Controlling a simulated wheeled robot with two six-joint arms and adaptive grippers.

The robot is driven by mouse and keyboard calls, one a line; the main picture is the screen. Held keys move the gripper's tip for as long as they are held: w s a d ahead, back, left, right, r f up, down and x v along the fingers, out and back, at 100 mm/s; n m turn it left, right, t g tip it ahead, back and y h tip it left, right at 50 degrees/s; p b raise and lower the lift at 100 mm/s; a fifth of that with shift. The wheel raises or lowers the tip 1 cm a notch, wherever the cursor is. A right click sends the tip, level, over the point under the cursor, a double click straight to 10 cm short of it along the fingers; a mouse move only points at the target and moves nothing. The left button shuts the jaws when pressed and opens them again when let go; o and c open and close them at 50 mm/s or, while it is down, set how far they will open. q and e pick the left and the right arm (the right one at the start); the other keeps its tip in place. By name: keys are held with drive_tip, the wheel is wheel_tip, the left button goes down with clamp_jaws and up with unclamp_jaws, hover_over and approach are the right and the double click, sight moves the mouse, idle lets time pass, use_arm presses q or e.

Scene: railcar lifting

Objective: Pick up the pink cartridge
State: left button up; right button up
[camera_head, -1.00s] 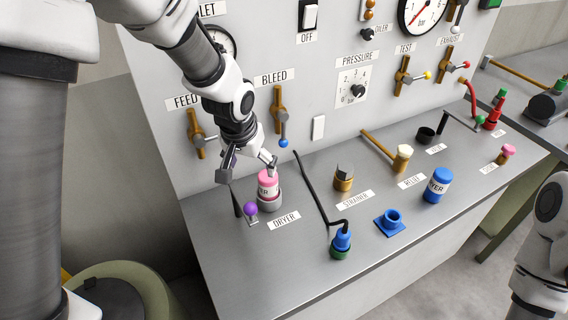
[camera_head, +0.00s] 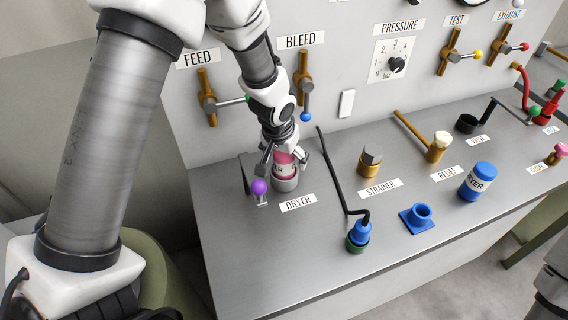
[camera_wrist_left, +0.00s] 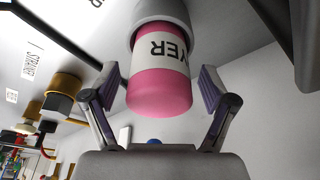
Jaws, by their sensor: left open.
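The pink cartridge (camera_head: 283,165), with a white label band, stands upright in the grey dryer socket (camera_head: 285,184) behind the DRYER label (camera_head: 298,203). In the left wrist view the cartridge (camera_wrist_left: 160,88) sits between the two fingers, with the socket rim (camera_wrist_left: 160,10) around its base. My left gripper (camera_head: 284,160) is above and around the cartridge, its fingers spread on both sides; it also shows in the left wrist view (camera_wrist_left: 160,95). Gaps show between the fingers and the cartridge. My right gripper is not visible.
A purple-knobbed lever (camera_head: 259,187) stands close left of the socket. A black bent handle (camera_head: 340,180) runs to its right. The bench front (camera_head: 300,255) is clear.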

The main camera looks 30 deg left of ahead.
use_arm(q)
drive_tip(key=shift+w+f, duration=0.1)
drive_tip(key=shift+w, duration=0.05)
drive_tip(key=shift+c, duration=0.4)
drive_tip(key=c, duration=1.5)
drive_tip(key=shift+r, duration=0.2)
